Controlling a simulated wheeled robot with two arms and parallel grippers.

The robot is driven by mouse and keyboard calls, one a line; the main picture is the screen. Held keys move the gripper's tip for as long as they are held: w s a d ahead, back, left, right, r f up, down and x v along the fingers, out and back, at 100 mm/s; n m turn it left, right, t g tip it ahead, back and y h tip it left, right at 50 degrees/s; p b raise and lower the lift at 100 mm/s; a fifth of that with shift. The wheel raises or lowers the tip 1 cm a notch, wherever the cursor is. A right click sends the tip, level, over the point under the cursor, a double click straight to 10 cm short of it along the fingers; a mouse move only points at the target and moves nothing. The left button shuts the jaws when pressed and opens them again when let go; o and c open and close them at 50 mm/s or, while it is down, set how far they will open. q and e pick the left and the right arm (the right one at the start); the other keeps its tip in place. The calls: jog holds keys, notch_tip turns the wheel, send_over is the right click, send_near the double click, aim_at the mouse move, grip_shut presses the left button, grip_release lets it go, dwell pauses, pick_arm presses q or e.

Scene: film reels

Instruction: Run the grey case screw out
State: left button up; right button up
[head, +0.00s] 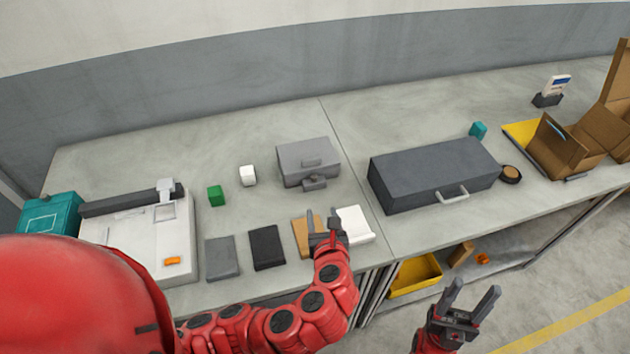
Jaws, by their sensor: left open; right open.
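A small grey case (300,157) stands shut at the middle back of the bench. A grey block-like fitting (315,183) sits at its front; I cannot make out a screw on it. A larger dark grey case (425,171) with a light handle lies shut to its right. My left gripper (324,222) is open and empty, over the bench's front part, in front of the small case and apart from it. My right gripper (474,298) is open and empty, in front of the bench on the right, fingers pointing up.
Dark grey (222,259), black (266,248), brown (301,238) and white (356,225) flat pieces lie along the front. A green cube (215,196) and white cube (248,175) stand behind. A white machine (130,240) is left, an open cardboard box (560,150) right.

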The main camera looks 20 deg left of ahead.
aim_at(314, 179)
pick_arm(q)
jog(key=b+x, duration=0.5)
jog(key=shift+a+f, duration=0.15)
jog(key=shift+f, duration=0.3)
jog(key=shift+w+a+r, duration=0.1)
jog(key=shift+w+a, duration=0.05)
jog(key=shift+w, duration=0.25)
jog(key=shift+w+a+r, duration=0.1)
jog(key=shift+w+r, duration=0.05)
jog(key=shift+w, duration=0.2)
jog(key=p+x, duration=0.2)
jog(key=x, duration=0.7)
jog(key=shift+w+a+f, duration=0.15)
jog(key=shift+w, duration=0.05)
jog(key=shift+w+a+f+p, duration=0.1)
jog(key=shift+w+f+p, duration=0.15)
jog(key=shift+w, duration=0.2)
jog(key=shift+c, duration=0.3)
grip_shut()
